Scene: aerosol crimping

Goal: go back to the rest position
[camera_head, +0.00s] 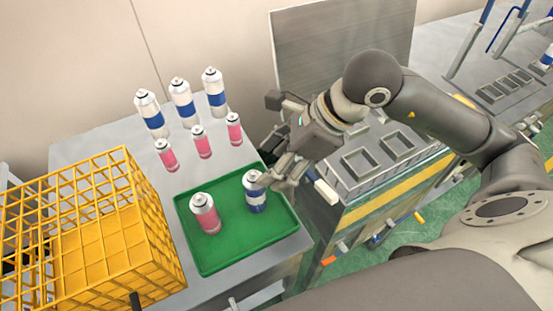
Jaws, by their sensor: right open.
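My right gripper (269,163) is open, just up and right of a white can with a blue band (255,196). Its lower finger is close to that can; I cannot tell whether they touch. The blue-banded can stands upright on a green tray (225,257). A white and pink can (207,216) stands upright on the same tray, left of it. My right arm reaches in from the right edge. My left gripper is not in view.
A yellow crate (127,220) stands left of the tray. Behind the tray, several blue-banded cans (182,101) and pink cans (202,142) stand on the metal table (85,145). A machine with square recesses (345,190) and an upright metal panel (340,45) stand right.

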